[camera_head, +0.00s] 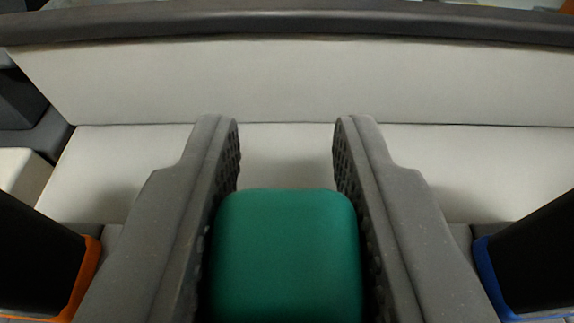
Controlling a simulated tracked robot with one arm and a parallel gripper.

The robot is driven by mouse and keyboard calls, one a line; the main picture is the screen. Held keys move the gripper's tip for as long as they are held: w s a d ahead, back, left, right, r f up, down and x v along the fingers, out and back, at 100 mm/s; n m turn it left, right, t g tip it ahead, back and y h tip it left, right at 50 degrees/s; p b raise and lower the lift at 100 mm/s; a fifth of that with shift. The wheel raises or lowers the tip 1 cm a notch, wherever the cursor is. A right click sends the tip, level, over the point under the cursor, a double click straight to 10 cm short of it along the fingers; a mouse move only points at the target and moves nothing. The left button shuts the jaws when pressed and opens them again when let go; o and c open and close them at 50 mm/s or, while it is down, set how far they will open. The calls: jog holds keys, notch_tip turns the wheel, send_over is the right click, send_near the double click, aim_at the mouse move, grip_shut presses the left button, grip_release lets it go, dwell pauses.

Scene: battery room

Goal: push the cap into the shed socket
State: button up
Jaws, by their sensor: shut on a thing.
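My gripper (286,165) shows from the bottom of the head camera view, with two grey fingers that have dimpled dark inner pads. It is shut on a green block with rounded edges (286,255), which fills the space between the fingers low in the picture. I take this green block to be the cap; its lower part is cut off by the picture edge. I cannot make out the shed socket in this view.
A pale surface (470,155) lies beyond the fingers, with a pale wall (300,80) behind it and a dark rail (300,25) along the top. A dark box-like thing (20,95) and a pale block (18,180) are at the left.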

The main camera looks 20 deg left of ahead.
aim_at(289, 185)
jog(key=shift+r, duration=1.6)
dwell(0.8)
dwell(1.0)
jog(key=o, duration=0.7)
jog(key=shift+s, duration=0.1)
jog(key=shift+b+v, duration=0.45)
jog(key=shift+v, duration=5.05)
jog(key=w+d+r+m+h, duration=0.1)
jog(key=d+r, duration=0.1)
jog(key=r, duration=0.5)
jog(key=w+d+r, duration=0.1)
jog(key=d+r, duration=0.2)
jog(key=r, duration=0.3)
jog(key=s+d+r+h, duration=0.1)
jog(key=s+d+r, duration=0.3)
jog(key=r, duration=0.5)
jog(key=s+d+r+m+t+h, duration=0.1)
jog(key=s+d+r, duration=0.3)
jog(key=r, duration=0.5)
jog(key=s+d+r+m+h, duration=0.1)
jog(key=s+d+r, duration=0.3)
jog(key=r, duration=0.6)
jog(key=shift+s+d+r, duration=0.1)
jog(key=shift+s+d, duration=0.05)
jog(key=shift+s, duration=0.35)
jog(key=shift+s+d, duration=0.15)
jog(key=shift+s, duration=0.35)
